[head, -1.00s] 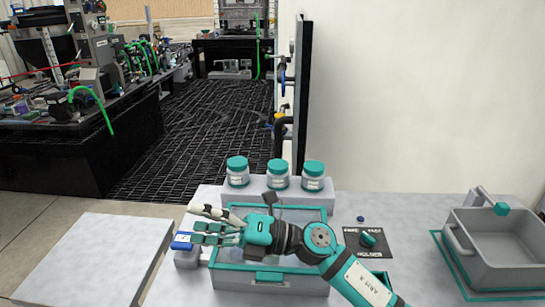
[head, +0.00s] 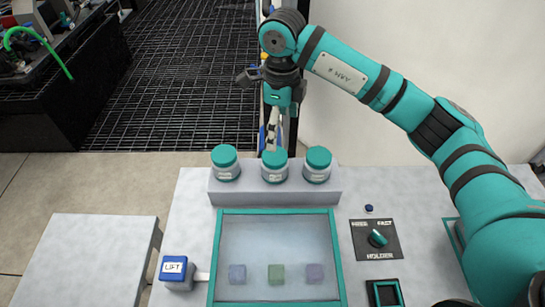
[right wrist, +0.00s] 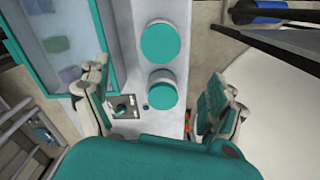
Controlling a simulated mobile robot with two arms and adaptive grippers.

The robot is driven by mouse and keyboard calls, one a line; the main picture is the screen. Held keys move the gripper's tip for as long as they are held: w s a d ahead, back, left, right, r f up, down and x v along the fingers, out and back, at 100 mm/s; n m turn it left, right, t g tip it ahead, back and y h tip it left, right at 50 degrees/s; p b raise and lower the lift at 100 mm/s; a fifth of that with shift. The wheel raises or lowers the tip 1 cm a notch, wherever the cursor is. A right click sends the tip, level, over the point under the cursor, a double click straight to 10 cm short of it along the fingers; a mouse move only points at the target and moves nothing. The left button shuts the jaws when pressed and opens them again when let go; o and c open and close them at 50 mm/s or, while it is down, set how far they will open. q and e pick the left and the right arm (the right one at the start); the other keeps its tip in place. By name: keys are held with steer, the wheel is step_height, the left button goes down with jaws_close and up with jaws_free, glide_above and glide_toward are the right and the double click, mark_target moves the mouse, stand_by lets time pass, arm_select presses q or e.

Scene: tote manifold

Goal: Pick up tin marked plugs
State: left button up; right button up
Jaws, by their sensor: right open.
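Three grey tins with teal lids stand in a row on a grey raised block: a left tin (head: 225,163), a middle tin (head: 274,166) and a right tin (head: 317,165). Their labels are too small to read, so I cannot tell which is marked plugs. My right gripper (head: 274,132) is open and empty, its fingers pointing down just beyond the middle tin in the head view. In the right wrist view the right tin (right wrist: 158,90) appears between the spread fingers, with the middle tin (right wrist: 160,42) above it. My left gripper is out of view.
A teal-rimmed tote (head: 217,255) with several coloured cubes stands in front of the block. A blue LIFT button box (head: 176,272) is at its left. A holder panel with a knob (head: 377,238) is at its right. A dark post (head: 291,120) rises behind the tins.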

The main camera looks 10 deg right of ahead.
mark_target(279, 156)
step_height(279, 156, down, 10)
steer(key=shift+s+f+p, duration=0.1)
steer(key=shift+s+p, duration=0.05)
steer(key=shift+p, duration=0.95)
steer(key=f, duration=0.1)
steer(key=f+p, duration=0.1)
steer(key=f, duration=0.1)
steer(key=f+p, duration=0.1)
steer(key=shift+a+f, duration=0.25)
steer(key=shift+f, duration=0.4)
steer(key=c, duration=1.2)
steer(key=shift+c, duration=0.2)
